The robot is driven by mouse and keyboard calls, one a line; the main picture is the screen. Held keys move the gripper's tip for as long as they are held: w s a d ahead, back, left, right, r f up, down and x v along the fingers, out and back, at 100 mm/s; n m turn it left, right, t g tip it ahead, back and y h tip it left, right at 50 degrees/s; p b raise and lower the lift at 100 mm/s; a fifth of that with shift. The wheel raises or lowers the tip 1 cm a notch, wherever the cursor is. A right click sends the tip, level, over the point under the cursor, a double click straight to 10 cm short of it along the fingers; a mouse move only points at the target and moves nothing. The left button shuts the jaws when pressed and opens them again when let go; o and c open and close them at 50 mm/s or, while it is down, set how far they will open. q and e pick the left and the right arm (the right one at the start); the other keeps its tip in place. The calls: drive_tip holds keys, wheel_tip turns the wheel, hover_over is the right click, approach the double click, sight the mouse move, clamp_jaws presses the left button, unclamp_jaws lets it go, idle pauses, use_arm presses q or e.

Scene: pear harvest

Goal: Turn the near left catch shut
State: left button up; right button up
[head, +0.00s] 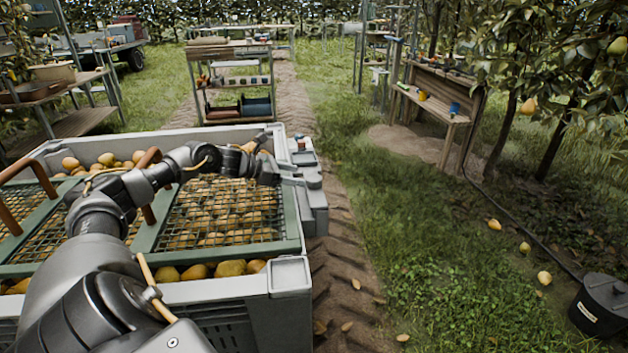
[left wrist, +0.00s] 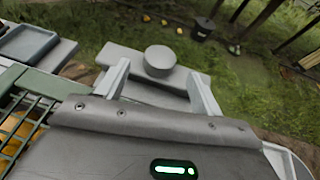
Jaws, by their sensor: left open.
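The catch is a grey bar with a round knob (left wrist: 160,58) at the bin's right side, in the left wrist view. In the head view, the grey catch parts (head: 313,182) show beside the right end of the green mesh lid (head: 292,225). My left gripper (left wrist: 160,88) is open, with one finger on each side of the knob and the bar between or just beyond them. I cannot tell whether the fingers touch it. In the head view, my left gripper (head: 284,172) reaches across the lid to this edge, and its fingertips are hard to make out. My right gripper is out of view.
The grey bin (head: 290,278) is full of pears under the mesh lid, which has brown handles (head: 148,158). A black bucket (head: 603,303), fallen pears, a wooden bench (head: 440,110) and a shelf rack (head: 230,75) stand farther off.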

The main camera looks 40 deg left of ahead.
sight(310, 178)
use_arm(q)
drive_tip(key=x, duration=0.7)
drive_tip(key=shift+w+d+f, duration=0.1)
drive_tip(key=shift+w+f, duration=0.05)
drive_tip(key=c, duration=1.4)
drive_tip(key=shift+d, duration=0.1)
